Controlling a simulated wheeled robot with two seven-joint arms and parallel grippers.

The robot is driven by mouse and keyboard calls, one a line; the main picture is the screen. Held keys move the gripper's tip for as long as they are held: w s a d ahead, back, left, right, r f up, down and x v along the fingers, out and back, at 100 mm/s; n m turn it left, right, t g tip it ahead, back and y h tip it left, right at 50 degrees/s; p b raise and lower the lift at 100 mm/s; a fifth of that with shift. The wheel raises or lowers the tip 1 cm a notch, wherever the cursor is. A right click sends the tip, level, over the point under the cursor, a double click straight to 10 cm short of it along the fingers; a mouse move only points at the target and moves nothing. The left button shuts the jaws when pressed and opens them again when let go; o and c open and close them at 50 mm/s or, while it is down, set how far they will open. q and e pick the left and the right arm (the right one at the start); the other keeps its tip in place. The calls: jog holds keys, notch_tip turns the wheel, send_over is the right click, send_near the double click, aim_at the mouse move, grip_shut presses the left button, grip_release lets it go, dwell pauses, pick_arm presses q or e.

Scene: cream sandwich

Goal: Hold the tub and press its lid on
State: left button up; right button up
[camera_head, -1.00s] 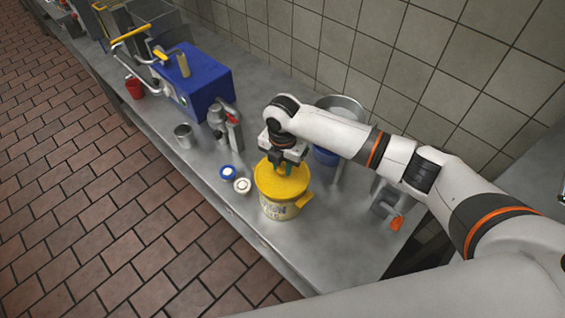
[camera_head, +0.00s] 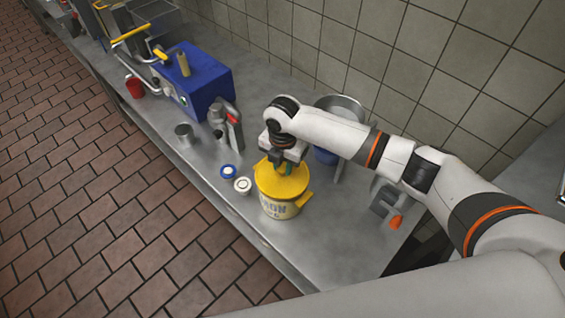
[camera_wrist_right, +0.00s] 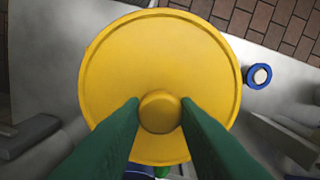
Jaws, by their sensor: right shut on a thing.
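My right gripper (camera_head: 284,167) comes down from above and is shut on the lid's centre knob. In the right wrist view its green fingers pinch the knob (camera_wrist_right: 160,112) from both sides, and the lid (camera_wrist_right: 155,55) hides the tub. My left gripper is not in view.
A blue-ringed roll (camera_head: 228,172) and a white one (camera_head: 242,186) lie left of the tub. A metal cup (camera_head: 184,134), a dispenser (camera_head: 232,130) and a blue machine (camera_head: 195,80) stand farther along.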

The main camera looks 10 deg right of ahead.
jog(key=o, duration=1.5)
jog(key=shift+r, duration=0.15)
jog(key=shift+r+p, duration=3.4)
jog(key=shift+p, duration=0.15)
jog(key=shift+f, duration=0.1)
